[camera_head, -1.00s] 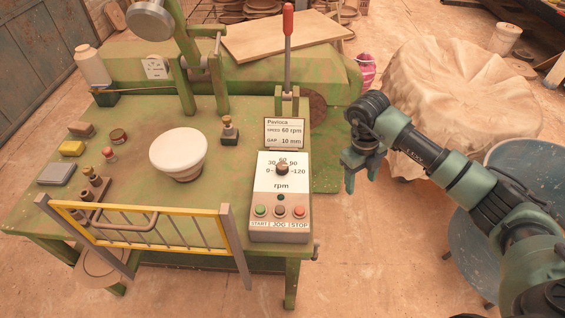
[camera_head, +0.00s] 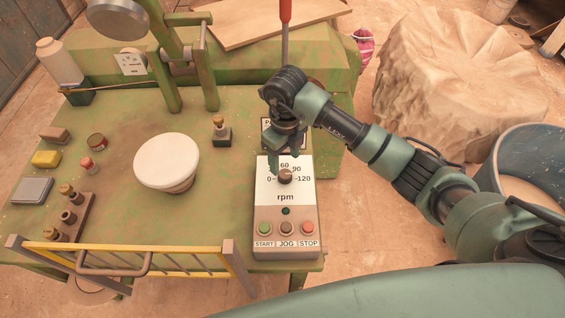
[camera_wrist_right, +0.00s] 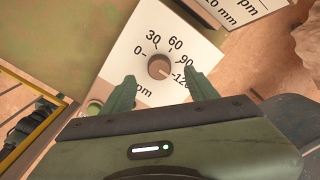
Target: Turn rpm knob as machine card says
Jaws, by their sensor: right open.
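The rpm knob (camera_head: 285,177) is a small dark round knob on the white dial plate of the control box (camera_head: 285,213), marked 0 to 120. It also shows in the wrist view (camera_wrist_right: 159,67); its pointer direction is too small to tell. My right gripper (camera_head: 286,158) is open, above the dial's upper part in the head view. In the wrist view its fingertips (camera_wrist_right: 160,79) are apart on either side below the knob, with no clear contact. The machine card (camera_head: 267,132) behind is mostly hidden by my gripper; earlier it reads 60 rpm, gap 10 mm. My left gripper is out of view.
START, JOG and STOP buttons (camera_head: 286,228) sit below the dial. A red-handled lever (camera_head: 285,40) stands behind the box. A yellow guard frame (camera_head: 135,260) runs along the front left. A white round head (camera_head: 167,160) stands on the green table.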

